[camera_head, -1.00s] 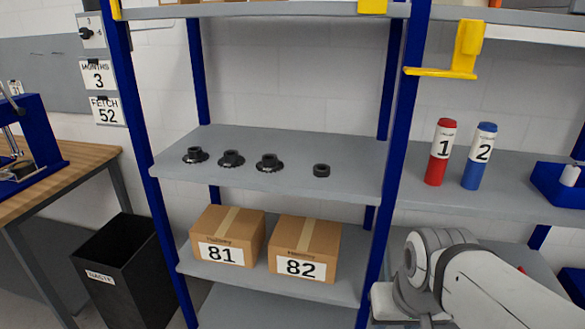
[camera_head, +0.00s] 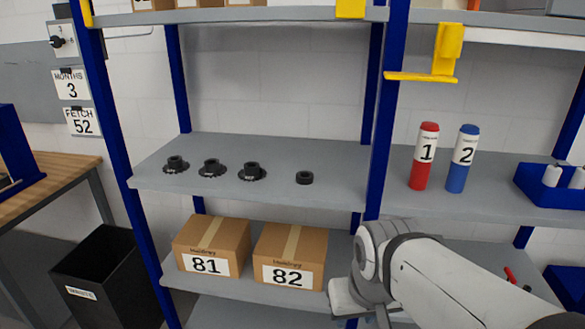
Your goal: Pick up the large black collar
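Several black collars stand in a row on the grey middle shelf (camera_head: 330,200). Three are flanged with a raised hub: one at the left (camera_head: 176,165), one in the middle (camera_head: 211,168) and one to the right of it (camera_head: 252,172). A plain black ring without a flange (camera_head: 304,177) lies at the right end of the row. I cannot tell which of them the task calls the large collar. My white arm reaches in from the lower right, below and right of the row. My gripper's fingers are not clearly in view.
Boxes 81 (camera_head: 212,246) and 82 (camera_head: 290,257) sit on the shelf below. A blue upright (camera_head: 384,120) separates the collars from a red cylinder (camera_head: 424,157) and a blue cylinder (camera_head: 462,159). A black waste bin (camera_head: 105,275) stands lower left. The shelf behind the collars is clear.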

